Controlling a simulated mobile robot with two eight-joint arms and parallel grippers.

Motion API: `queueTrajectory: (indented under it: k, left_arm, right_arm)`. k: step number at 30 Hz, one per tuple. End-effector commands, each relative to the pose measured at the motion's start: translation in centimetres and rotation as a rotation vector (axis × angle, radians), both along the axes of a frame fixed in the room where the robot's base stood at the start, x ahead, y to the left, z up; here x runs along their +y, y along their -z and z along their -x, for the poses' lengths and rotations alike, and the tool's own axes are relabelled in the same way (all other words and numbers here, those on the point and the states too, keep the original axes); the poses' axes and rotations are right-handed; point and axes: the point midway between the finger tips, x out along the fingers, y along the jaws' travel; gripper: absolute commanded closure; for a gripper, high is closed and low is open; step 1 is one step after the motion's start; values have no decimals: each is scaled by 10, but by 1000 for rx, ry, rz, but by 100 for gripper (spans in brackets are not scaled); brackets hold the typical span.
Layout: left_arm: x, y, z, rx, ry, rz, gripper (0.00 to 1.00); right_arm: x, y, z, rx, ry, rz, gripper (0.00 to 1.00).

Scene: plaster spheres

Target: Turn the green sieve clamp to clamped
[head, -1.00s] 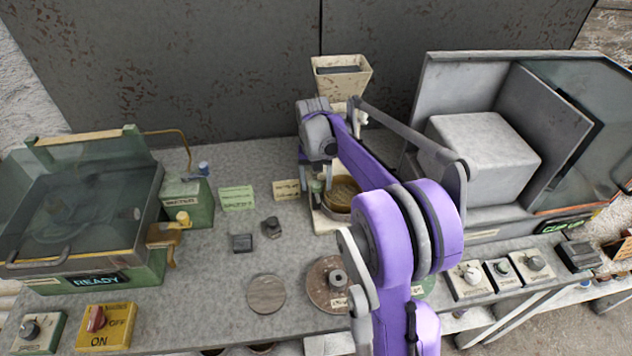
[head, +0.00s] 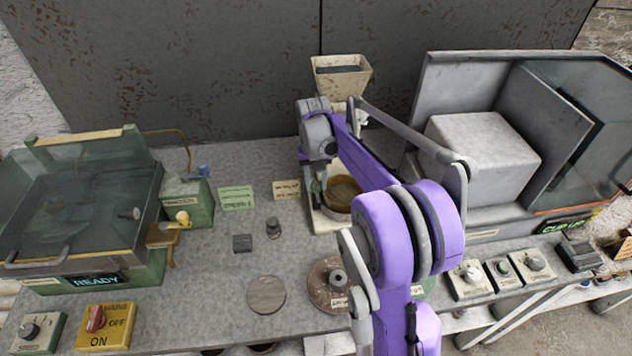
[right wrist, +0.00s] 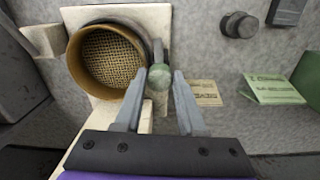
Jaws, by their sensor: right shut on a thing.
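The round sieve (right wrist: 112,62) has a brass-brown rim and a mesh floor. It sits in a cream stand, and also shows in the head view (head: 343,190). The green clamp knob (right wrist: 158,78) is at the sieve's right edge in the right wrist view, with a grey-green arm running up from it. My right gripper (right wrist: 160,76) is shut on this knob, one finger on each side. In the head view my right gripper (head: 318,190) is at the left side of the sieve, and my purple arm partly hides the stand. My left gripper is not in view.
A cream hopper (head: 341,76) stands behind the sieve. A green glass-lidded machine (head: 150,265) is on the left, and a grey cabinet (head: 480,225) on the right. Small weights (head: 273,228), a wooden disc (head: 266,295) and labels (head: 237,197) lie on the bench left of the sieve.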

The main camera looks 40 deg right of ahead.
Motion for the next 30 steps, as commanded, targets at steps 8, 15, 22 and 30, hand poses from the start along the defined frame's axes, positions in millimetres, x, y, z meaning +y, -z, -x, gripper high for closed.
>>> queueTrajectory:
  k: [8,15,22,30]
  left_arm:
    - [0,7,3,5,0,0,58]
    - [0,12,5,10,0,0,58]
    - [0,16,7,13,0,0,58]
    - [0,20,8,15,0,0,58]
  right_arm:
    - [0,1,1,1,-196,1,100]
    - [-1,1,1,0,-423,1,100]
    - [-1,0,1,-1,-641,1,100]
    - [-2,0,1,0,-897,1,100]
